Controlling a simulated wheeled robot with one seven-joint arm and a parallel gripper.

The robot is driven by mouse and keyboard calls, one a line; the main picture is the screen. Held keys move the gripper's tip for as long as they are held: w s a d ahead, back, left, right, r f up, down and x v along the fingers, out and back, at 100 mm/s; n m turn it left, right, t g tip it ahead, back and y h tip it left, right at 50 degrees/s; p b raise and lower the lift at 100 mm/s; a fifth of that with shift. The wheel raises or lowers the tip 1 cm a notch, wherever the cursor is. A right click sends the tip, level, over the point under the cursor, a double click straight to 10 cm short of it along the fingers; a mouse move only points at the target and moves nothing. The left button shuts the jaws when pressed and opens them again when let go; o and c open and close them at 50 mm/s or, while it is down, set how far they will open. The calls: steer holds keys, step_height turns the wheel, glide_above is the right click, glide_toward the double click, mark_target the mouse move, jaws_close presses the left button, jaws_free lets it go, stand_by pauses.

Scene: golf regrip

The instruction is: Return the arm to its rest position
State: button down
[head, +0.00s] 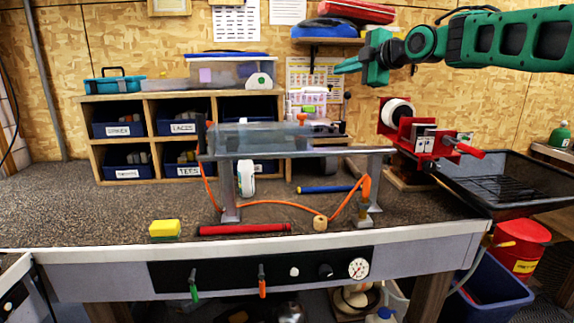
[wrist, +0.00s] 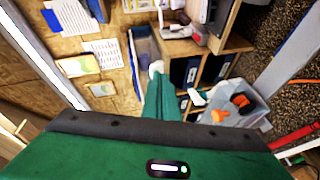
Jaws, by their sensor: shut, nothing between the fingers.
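My green arm comes in from the upper right in the head view. My gripper (head: 347,68) is up in the air above the back right of the bench, pointing left. Its fingers are together and hold nothing. In the wrist view the green gripper fingers (wrist: 166,98) also show closed, with the shelf unit and wall behind them. The gripper touches nothing that I can see.
A red vise (head: 412,135) stands on the bench below my arm. A metal stand (head: 330,151) with an orange hose is mid-bench. A wooden cubby shelf (head: 140,95) with blue bins stands behind. A black tray (head: 500,175) is at right. Open air surrounds the gripper.

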steer(key=s+d+f+m+g+h, duration=0.65)
steer(key=s+d+f+m, duration=0.75)
steer(key=s+d+f, duration=0.65)
steer(key=s+d+f+m+g, duration=0.1)
steer(key=s+f+m, duration=0.3)
steer(key=s, duration=0.7)
steer(key=s+d+f+m+g, duration=0.2)
steer(key=s+f+m+g, duration=0.2)
steer(key=s+f, duration=0.5)
steer(key=s+d+f+m+g+h, duration=0.1)
steer(key=s+f+m, duration=0.4)
steer(key=s, duration=0.9)
steer(key=shift+s+d+f+m+g, duration=0.15)
steer(key=shift+d+f+m+g, duration=0.15)
steer(key=shift+f+g, duration=0.4)
steer(key=shift+f, duration=0.1)
